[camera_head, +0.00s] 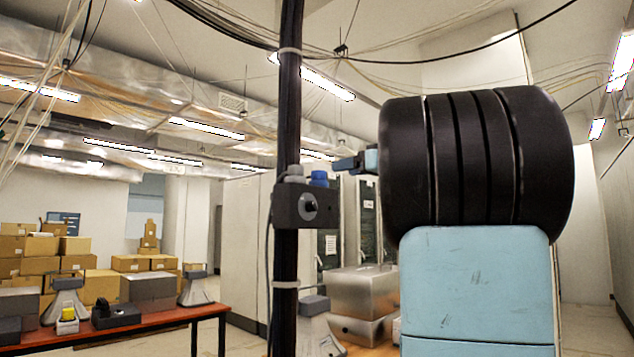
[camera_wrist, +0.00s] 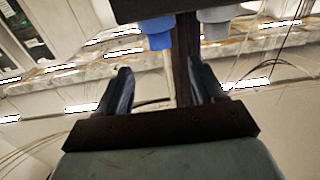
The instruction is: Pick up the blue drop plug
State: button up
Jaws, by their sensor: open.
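The blue drop plug (camera_head: 319,178) sits upright on top of a dark box (camera_head: 306,206) fixed to a black vertical pole. A grey plug (camera_head: 295,174) stands beside it on the left. In the wrist view, which is turned over, the blue plug (camera_wrist: 158,34) appears at the top, beyond the fingertips and roughly between their lines. My gripper (camera_head: 345,163) is just right of the blue plug and slightly higher, partly hidden behind my own arm. In the wrist view my gripper (camera_wrist: 160,78) is open, with nothing between its fingers.
The pole (camera_head: 288,110) and a cable stand right by the box; the grey plug (camera_wrist: 214,24) is close to the blue one. A red-topped table (camera_head: 170,315) with phone-like devices is at lower left. Metal boxes (camera_head: 361,292) stand below the gripper. Cardboard boxes (camera_head: 40,248) are stacked behind.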

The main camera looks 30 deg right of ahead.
aim_at(319, 172)
jog(key=x, duration=1.1)
jog(key=shift+c, duration=0.4)
grip_shut()
